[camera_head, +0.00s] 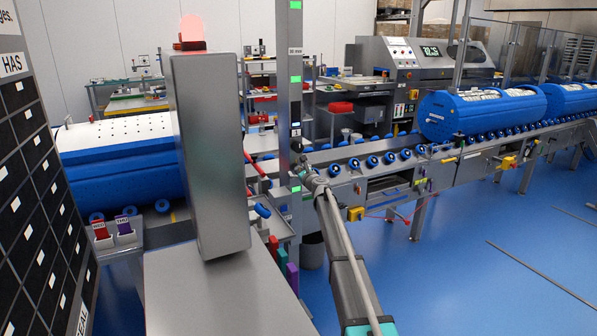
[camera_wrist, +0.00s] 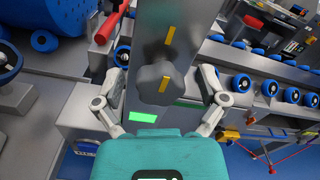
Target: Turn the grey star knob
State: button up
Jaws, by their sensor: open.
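The grey star knob (camera_wrist: 157,84) sits on the face of an upright metal post (camera_wrist: 174,14) in the wrist view. It has a yellow mark on its face, and a second yellow mark (camera_wrist: 170,35) is on the post above it. My gripper (camera_wrist: 161,77) is open, with one finger to the left of the knob and one to the right; both look apart from it. In the head view my gripper (camera_head: 314,181) is at the post (camera_head: 296,60), and I cannot make out the knob clearly there.
A conveyor with blue rollers (camera_head: 372,161) runs behind the post and carries blue tubs (camera_head: 480,112). A tall steel box (camera_head: 210,150) stands left of the post. A red handle (camera_wrist: 112,22) lies near my left finger.

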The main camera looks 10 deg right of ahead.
jog(key=c, duration=1.2)
jog(key=shift+o, duration=0.2)
jog(key=shift+n, duration=0.5)
jog(key=n, duration=0.3)
jog(key=shift+a+n, duration=0.1)
jog(key=shift+n, duration=0.3)
jog(key=n, duration=0.4)
jog(key=shift+f+n, duration=0.1)
jog(key=shift+n, duration=0.2)
jog(key=n, duration=0.4)
jog(key=shift+f, duration=0.1)
jog(key=shift+n, duration=2.1)
